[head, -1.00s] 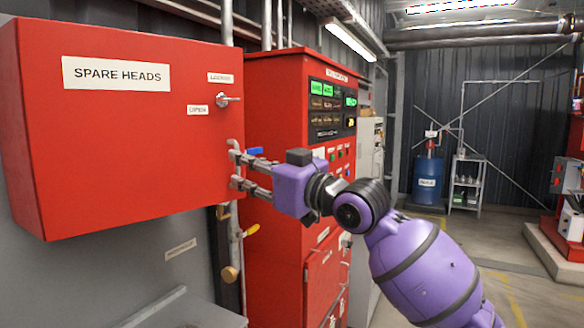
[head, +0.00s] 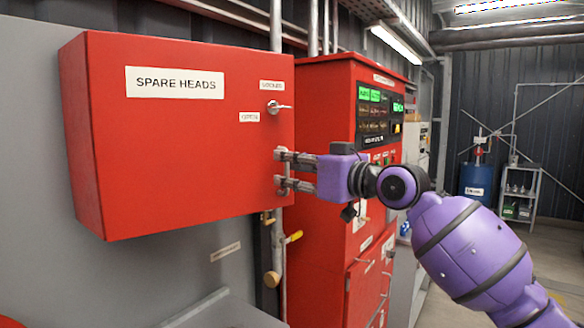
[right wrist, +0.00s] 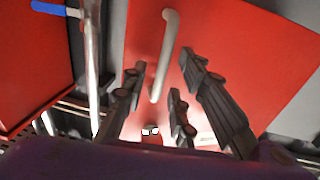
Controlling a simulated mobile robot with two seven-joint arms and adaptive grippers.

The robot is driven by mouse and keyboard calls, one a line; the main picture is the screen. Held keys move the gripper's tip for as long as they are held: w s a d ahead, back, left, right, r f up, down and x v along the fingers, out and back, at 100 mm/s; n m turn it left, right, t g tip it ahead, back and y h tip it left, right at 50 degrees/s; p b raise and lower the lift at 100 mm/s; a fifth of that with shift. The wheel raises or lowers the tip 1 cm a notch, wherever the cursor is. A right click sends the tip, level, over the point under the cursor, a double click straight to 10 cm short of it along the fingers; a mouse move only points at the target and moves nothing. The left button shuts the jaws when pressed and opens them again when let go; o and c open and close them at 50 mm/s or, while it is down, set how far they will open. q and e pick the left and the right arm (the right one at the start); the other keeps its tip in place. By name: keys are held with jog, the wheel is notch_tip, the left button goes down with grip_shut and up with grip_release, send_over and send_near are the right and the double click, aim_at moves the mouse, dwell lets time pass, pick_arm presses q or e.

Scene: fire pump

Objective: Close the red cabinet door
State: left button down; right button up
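The red cabinet (head: 180,165) labelled SPARE HEADS is on the grey wall at left in the head view. Its front door looks flush with the box, and no gap shows from here. A metal lever handle (head: 278,107) is at its upper right, beside two small labels. My right gripper (head: 279,169) is at the door's right edge, below the handle, with its fingers apart. I cannot tell whether they touch the door. In the right wrist view the open fingers (right wrist: 162,88) are spread before the red face, with the pale handle (right wrist: 165,50) beyond, between them. My left gripper is not in view.
A red control panel (head: 335,150) with lit displays stands right of the cabinet. A blue drum (head: 476,185) and shelf stand at the far right, beyond open floor.

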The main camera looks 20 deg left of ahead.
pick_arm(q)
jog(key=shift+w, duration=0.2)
pick_arm(e)
grip_shut()
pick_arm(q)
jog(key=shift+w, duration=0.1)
pick_arm(e)
jog(key=shift+w, duration=0.1)
